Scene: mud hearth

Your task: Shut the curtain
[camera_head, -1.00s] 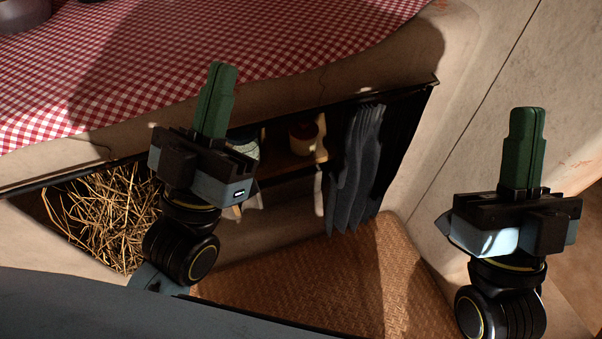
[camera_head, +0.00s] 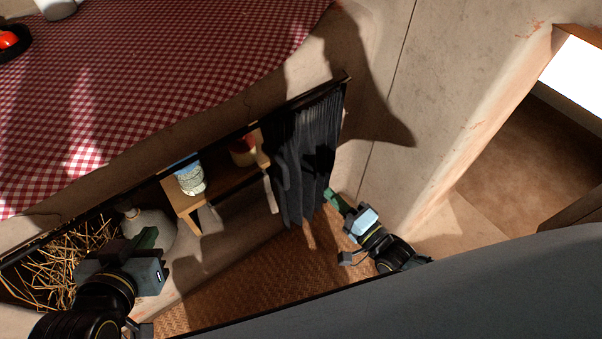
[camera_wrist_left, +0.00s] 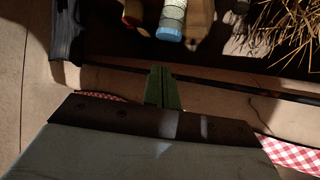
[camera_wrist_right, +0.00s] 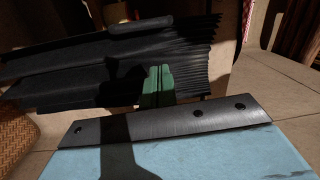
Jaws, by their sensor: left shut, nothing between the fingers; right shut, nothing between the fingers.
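The dark grey pleated curtain (camera_head: 306,155) hangs bunched at the right end of a dark rail (camera_head: 215,143) under the counter. The opening to its left is uncovered. My right gripper (camera_head: 331,196) is shut and empty, its green fingertips at the lower right edge of the curtain. In the right wrist view the curtain (camera_wrist_right: 120,65) fills the area past the fingers; whether they touch it I cannot tell. My left gripper (camera_head: 147,238) is shut and empty, in front of the left part of the opening. The left wrist view also shows the curtain (camera_wrist_left: 67,30) at upper left.
In the opening are a small wooden shelf (camera_head: 222,185), a patterned jar (camera_head: 190,178), a red-and-cream pot (camera_head: 243,150), a pale jug (camera_head: 150,226) and straw (camera_head: 50,262). A checked cloth (camera_head: 140,85) covers the counter above. A woven mat (camera_head: 235,275) lies on the floor.

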